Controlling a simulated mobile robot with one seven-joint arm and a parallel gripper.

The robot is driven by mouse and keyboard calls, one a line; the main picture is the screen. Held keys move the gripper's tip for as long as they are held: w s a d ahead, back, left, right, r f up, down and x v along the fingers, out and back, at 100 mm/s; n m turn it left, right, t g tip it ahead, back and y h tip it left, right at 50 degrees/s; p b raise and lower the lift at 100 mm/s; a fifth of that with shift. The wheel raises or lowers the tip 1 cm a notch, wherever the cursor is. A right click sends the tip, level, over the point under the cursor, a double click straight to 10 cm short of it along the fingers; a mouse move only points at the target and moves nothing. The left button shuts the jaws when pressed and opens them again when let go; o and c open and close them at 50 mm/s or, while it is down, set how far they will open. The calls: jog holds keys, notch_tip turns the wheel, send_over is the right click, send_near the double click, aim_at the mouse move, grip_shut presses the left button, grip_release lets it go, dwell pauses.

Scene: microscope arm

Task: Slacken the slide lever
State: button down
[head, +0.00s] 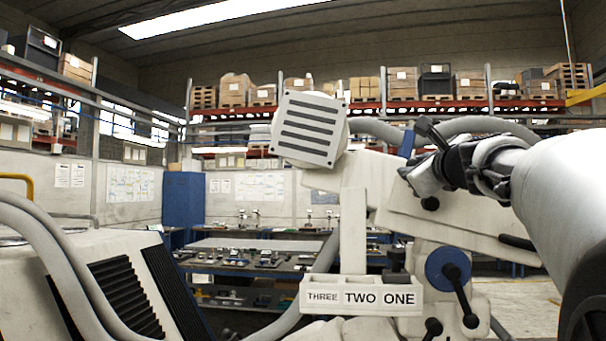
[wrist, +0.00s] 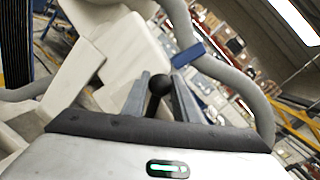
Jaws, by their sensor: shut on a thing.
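The white microscope arm (head: 380,185) stands in the right half of the head view. My gripper (head: 422,174) is at its upper right side, beside a blue piece (head: 408,143). In the wrist view, my gripper (wrist: 158,95) has its two grey fingers on either side of a lever with a round black knob (wrist: 160,83), and it is shut on this lever. The lever's stem and base are mostly hidden by the fingers. I cannot tell from the head view how the lever is turned.
Below are a blue disc with a black lever (head: 450,270) and a label plate (head: 361,297) reading THREE TWO ONE. A square vented head (head: 308,130) tops the arm. Grey hoses (head: 480,124) loop behind my gripper. A workbench (head: 262,262) stands farther back.

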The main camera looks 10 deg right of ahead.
jog(key=shift+s+d+r+m+t+h+b, duration=0.15)
jog(key=shift+s+d+m+h, duration=0.15)
jog(key=shift+d+m, duration=0.9)
jog(key=shift+s+d+r+m+t+h+b, duration=0.1)
jog(key=shift+s+d+m+h, duration=0.4)
jog(key=shift+m, duration=1.25)
jog(key=shift+s+d+r+m+t+h+b, duration=0.1)
jog(key=shift+d+r+m+t, duration=0.05)
jog(key=shift+d+m, duration=1.15)
jog(key=shift+a, duration=0.2)
jog(key=c, duration=1.4)
grip_release()
jog(key=shift+w, duration=0.1)
jog(key=shift+f, duration=0.1)
jog(key=shift+f, duration=0.1)
